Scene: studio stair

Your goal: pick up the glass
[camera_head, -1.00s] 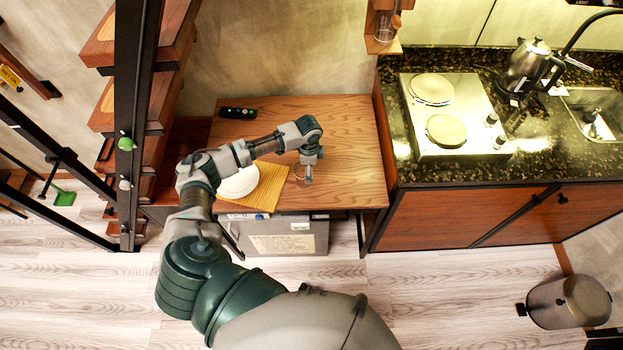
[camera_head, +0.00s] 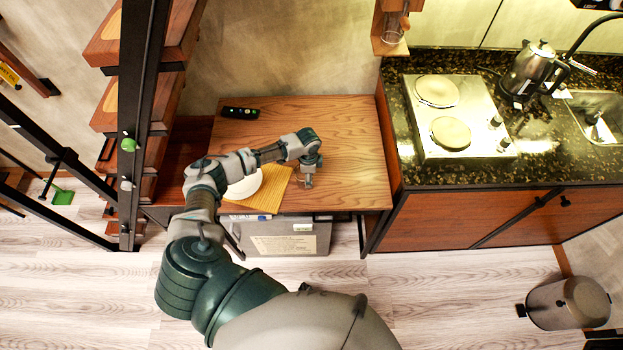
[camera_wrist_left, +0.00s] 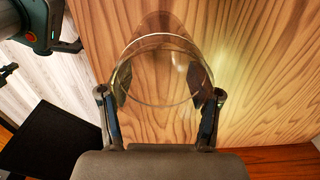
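The clear glass (camera_wrist_left: 163,60) stands on the wooden table between the two fingers of my left gripper (camera_wrist_left: 160,88) in the left wrist view. The fingers are spread wide, one on each side of the glass, and their tips show close to its wall. I cannot tell whether the pads touch it. In the head view my left gripper (camera_head: 308,183) points down over the table's front right part, with the glass hardly visible beside it. My right gripper is not in view.
The wooden table (camera_head: 350,150) also bears a white plate (camera_head: 246,185) on a yellow mat (camera_head: 272,190) and a dark remote (camera_head: 240,112). A counter with a hotplate (camera_head: 460,140) and kettle (camera_head: 530,70) stands to the right. The table's right side is clear.

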